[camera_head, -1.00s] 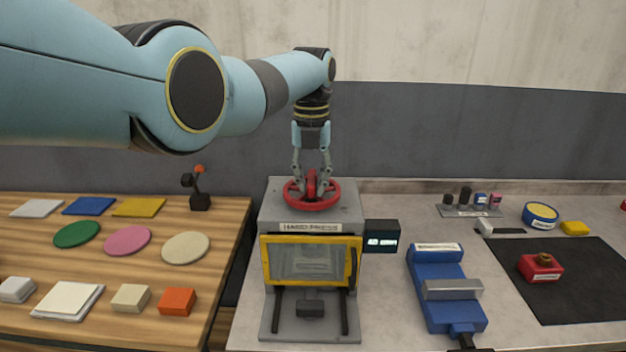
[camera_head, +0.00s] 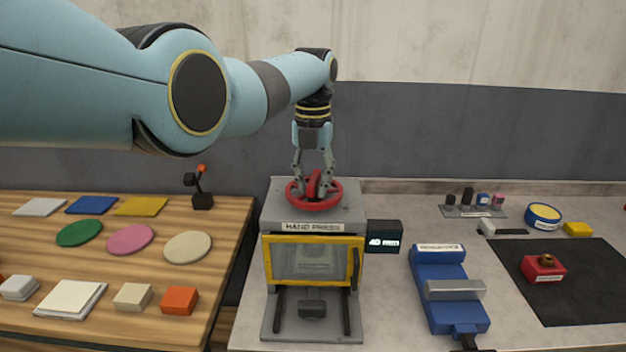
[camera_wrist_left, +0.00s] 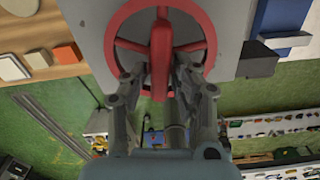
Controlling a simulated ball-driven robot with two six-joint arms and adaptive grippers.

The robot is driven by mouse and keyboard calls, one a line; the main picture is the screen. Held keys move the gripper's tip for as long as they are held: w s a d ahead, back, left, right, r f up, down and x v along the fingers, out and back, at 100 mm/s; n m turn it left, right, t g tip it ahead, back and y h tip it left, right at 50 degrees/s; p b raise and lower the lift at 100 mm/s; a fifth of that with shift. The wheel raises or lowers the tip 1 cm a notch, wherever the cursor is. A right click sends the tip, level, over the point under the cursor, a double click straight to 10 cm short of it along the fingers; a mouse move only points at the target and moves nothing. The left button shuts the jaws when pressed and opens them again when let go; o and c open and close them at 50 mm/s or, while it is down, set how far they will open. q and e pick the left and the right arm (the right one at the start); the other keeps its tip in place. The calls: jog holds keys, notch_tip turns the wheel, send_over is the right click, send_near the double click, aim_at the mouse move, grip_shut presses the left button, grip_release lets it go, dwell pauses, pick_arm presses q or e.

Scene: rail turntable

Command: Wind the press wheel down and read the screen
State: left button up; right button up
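The grey hand press (camera_head: 350,220) stands on the bench, labelled HAND PRESS, with a yellow-framed window (camera_head: 357,262) on its front. Its red wheel (camera_head: 332,204) lies flat on top with a raised red bar across the middle; the wheel also shows in the wrist view (camera_wrist_left: 207,40). My left gripper (camera_head: 313,190) points straight down over the wheel, its fingers open on either side of the bar with small gaps. A dark screen (camera_head: 384,236) beside the press shows small white text, perhaps ending in PRESS; the start is unclear. My right gripper is out of view.
A blue vice-like device (camera_head: 440,290) stands right of the screen. A black mat (camera_head: 585,300) carries a red block (camera_head: 543,268). A wooden table (camera_head: 130,325) at left holds coloured plates and blocks, with a gap between it and the bench.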

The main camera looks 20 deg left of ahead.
aim_at(313, 179)
pick_arm(q)
jog(key=shift+o, duration=0.9)
jog(key=shift+r, duration=0.1)
notch_tip(313, 179, up, 12)
